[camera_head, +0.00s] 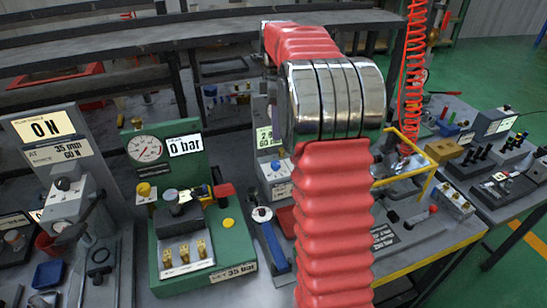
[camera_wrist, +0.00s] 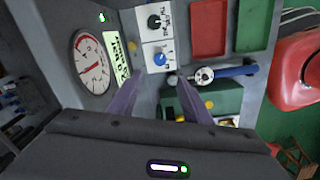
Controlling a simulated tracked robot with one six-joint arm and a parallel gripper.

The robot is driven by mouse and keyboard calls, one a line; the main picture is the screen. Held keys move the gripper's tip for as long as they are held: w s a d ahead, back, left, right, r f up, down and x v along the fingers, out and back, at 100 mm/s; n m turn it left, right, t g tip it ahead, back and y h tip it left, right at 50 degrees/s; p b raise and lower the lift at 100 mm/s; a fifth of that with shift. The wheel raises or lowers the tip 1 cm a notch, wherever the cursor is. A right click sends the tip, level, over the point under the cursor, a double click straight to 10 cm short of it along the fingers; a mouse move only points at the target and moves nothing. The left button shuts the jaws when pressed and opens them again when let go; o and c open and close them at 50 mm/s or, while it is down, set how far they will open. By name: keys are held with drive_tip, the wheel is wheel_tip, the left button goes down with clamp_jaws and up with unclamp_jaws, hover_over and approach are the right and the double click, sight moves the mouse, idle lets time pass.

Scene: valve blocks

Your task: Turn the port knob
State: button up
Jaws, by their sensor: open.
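In the wrist view, two small knobs sit on white labelled plates: a black knob (camera_wrist: 154,22) and a blue knob (camera_wrist: 160,59). The lettering is too small to tell which is the port knob. My gripper (camera_wrist: 160,78) is open, its two purple-grey fingers apart, with nothing between them. The blue knob shows just beyond the fingertips, in line with the gap; I see no contact. In the head view, a blue knob (camera_head: 276,165) shows on the middle station, left of my arm.
A round gauge (camera_wrist: 91,62) and a lit display (camera_wrist: 117,57) stand left of the knobs. A blue-handled tool (camera_wrist: 232,71) lies close to the right finger. A red tray (camera_wrist: 208,26) and a green tray (camera_wrist: 251,26) are above it. A green gauge station (camera_head: 185,257) stands left in the head view.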

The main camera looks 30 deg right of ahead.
sight(276, 163)
wheel_tip(276, 163, down, 14)
drive_tip(key=shift+r, duration=0.1)
idle(0.8)
drive_tip(key=shift+c, duration=0.3)
drive_tip(key=c, duration=1)
